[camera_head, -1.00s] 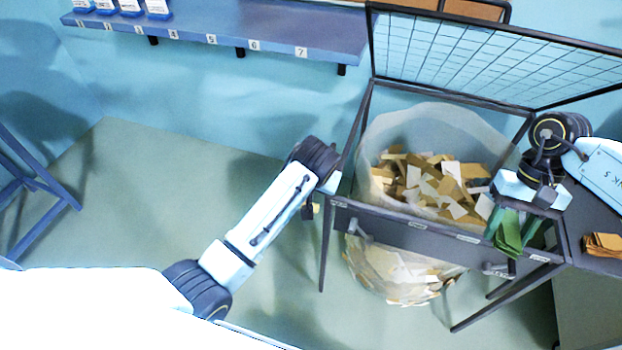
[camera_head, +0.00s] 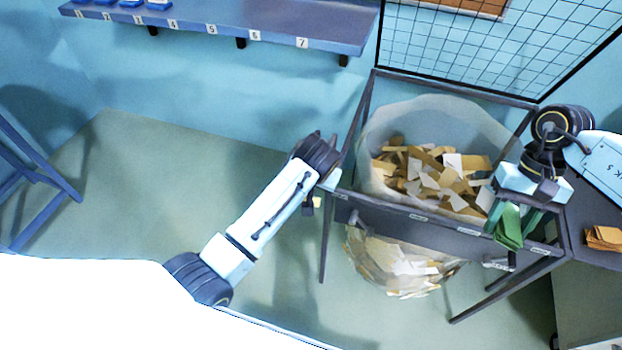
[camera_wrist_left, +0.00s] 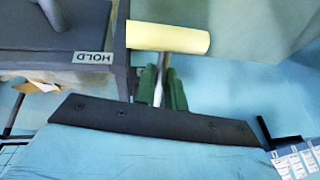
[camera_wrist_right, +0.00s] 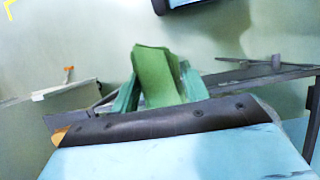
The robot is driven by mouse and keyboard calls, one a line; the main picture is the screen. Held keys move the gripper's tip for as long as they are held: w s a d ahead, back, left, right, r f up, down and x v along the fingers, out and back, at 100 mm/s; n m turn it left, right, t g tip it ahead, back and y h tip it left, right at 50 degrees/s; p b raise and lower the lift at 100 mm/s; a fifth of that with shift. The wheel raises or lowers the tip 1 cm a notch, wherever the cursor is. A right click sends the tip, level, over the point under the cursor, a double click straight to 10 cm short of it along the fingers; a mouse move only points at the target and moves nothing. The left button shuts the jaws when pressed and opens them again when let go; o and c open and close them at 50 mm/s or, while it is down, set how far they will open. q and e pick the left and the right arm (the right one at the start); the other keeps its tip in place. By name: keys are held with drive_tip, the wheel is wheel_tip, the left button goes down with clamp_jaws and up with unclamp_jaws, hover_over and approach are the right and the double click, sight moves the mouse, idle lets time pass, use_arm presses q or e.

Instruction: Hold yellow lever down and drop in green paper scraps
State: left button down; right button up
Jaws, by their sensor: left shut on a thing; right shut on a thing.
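My left gripper (camera_wrist_left: 162,85) is shut on the yellow lever (camera_wrist_left: 170,38); its green fingers close around the lever's metal rod, just below the yellow grip, beside a HOLD label. In the head view the lever (camera_head: 317,202) is a small yellow spot at the frame's left front corner. My right gripper (camera_head: 515,222) is shut on green paper scraps (camera_head: 508,229), which also show in the right wrist view (camera_wrist_right: 158,76). It is over the frame's front right rail. The clear bag (camera_head: 385,125) hangs open in the frame, holding brown and white scraps. The mesh lid (camera_head: 480,50) stands raised behind it.
A dark side table (camera_head: 590,215) at right carries a stack of brown paper (camera_head: 604,238). A blue numbered shelf (camera_head: 220,22) is on the back wall. Small handles sit along the frame's front rail (camera_head: 430,222).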

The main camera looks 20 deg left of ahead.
use_arm(q)
drive_tip(key=shift+s+d+f, duration=0.25)
drive_tip(key=shift+d, duration=0.15)
use_arm(e)
drive_tip(key=s, duration=3)
use_arm(q)
drive_tip(key=shift+r, duration=0.1)
use_arm(e)
drive_tip(key=shift+w, duration=0.1)
use_arm(q)
drive_tip(key=shift+w+r, duration=0.15)
drive_tip(key=shift+r, duration=1.1)
drive_tip(key=shift+w+r, duration=0.15)
drive_tip(key=shift+r, duration=1.2)
drive_tip(key=c, duration=1.4)
unclamp_jaws()
drive_tip(key=shift+a, duration=0.2)
drive_tip(key=v, duration=1.1)
drive_tip(key=shift+s+r, duration=0.3)
drive_tip(key=shift+s, duration=0.05)
